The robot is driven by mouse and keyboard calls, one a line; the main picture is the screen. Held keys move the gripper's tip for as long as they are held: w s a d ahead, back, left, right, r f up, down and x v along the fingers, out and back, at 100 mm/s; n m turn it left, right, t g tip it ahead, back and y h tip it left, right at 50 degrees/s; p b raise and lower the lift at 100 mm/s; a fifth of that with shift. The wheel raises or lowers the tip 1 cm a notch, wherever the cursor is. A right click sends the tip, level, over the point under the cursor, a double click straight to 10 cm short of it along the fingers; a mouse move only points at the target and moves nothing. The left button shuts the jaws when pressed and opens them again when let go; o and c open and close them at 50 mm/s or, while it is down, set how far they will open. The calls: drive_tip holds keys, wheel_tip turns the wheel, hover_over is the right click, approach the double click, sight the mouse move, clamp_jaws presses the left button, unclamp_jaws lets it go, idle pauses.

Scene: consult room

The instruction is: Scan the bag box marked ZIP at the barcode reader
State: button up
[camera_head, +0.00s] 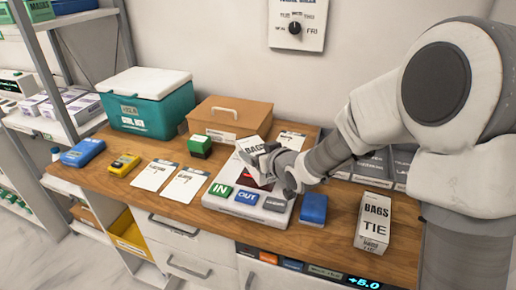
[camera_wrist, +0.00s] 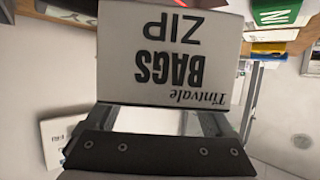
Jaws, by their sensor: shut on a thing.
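My gripper (camera_head: 285,166) is shut on a white box printed "BAGS" (camera_head: 254,146). In the wrist view the same box (camera_wrist: 170,55) fills the upper middle and reads "Tintvale BAGS ZIP" upside down. In the head view it is tilted above the barcode reader (camera_head: 238,208), a pale unit with a green IN key, a blue OUT key and a grey key. A red patch on the reader shows just below the box. My gripper and the box hide part of the reader's back. A second white box marked "BAGS TIE" (camera_head: 374,224) stands upright at the right of the counter.
A blue block (camera_head: 313,208) lies right of the reader. A green stamp (camera_head: 200,146), white cards (camera_head: 184,187) and a brown lidded box (camera_head: 230,118) lie around it. A teal cooler (camera_head: 150,102), a yellow device (camera_head: 124,164) and a blue case (camera_head: 83,152) stand left.

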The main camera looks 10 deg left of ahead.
drive_tip(key=shift+r+p, duration=3.1)
drive_tip(key=shift+r, duration=1.35)
drive_tip(key=shift+f, duration=0.1)
